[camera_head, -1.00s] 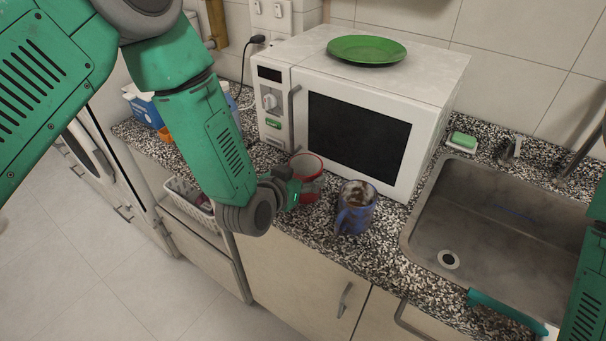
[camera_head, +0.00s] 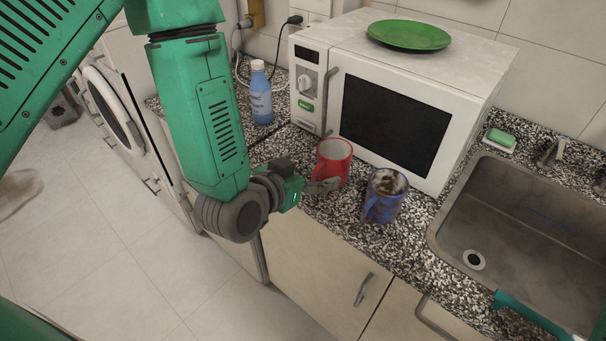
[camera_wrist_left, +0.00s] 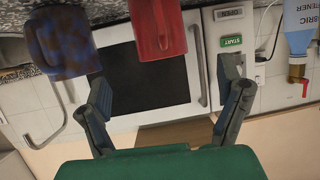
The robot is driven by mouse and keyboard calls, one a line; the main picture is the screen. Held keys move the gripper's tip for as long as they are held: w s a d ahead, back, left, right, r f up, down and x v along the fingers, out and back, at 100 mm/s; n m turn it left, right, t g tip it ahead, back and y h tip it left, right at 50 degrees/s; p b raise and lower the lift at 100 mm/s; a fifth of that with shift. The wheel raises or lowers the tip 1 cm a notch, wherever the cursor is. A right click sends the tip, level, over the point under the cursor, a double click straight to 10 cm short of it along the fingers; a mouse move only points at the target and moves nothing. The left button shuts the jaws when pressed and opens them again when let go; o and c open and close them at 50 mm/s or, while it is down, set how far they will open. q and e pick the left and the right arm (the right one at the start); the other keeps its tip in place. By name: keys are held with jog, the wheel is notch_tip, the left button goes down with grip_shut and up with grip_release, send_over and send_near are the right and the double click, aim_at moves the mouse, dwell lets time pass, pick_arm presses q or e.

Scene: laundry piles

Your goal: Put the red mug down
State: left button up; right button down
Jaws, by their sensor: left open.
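The red mug (camera_head: 341,160) stands upright on the speckled counter in front of the microwave, with its handle to the left. My left gripper (camera_head: 322,186) is low at the mug's near left side and hides part of its lower body. In the left wrist view the red mug (camera_wrist_left: 158,30) is at the top centre. There the left gripper's two fingers (camera_wrist_left: 165,78) are spread wide, with gaps between them and the mug. I cannot tell whether the mug is partly between the fingertips.
A blue stained mug (camera_head: 384,194) stands close to the right of the red one. A white microwave (camera_head: 463,65) bearing a green plate (camera_head: 409,35) is behind. A blue bottle (camera_head: 261,95) stands left of it. The sink (camera_head: 455,225) lies to the right.

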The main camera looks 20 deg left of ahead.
pick_arm(q)
jog(key=s+a+f+g+y, duration=0.1)
jog(key=s+a+f+g, duration=0.3)
jog(key=s+f, duration=0.3)
jog(key=s+a+f+n+g+y, duration=0.1)
jog(key=s+a+f+g, duration=0.3)
jog(key=s, duration=0.7)
jog(key=s+a+f+n+g+y, duration=0.1)
jog(key=s+a+f+g, duration=0.3)
jog(key=s+f, duration=0.5)
jog(key=shift+s+f+g, duration=0.3)
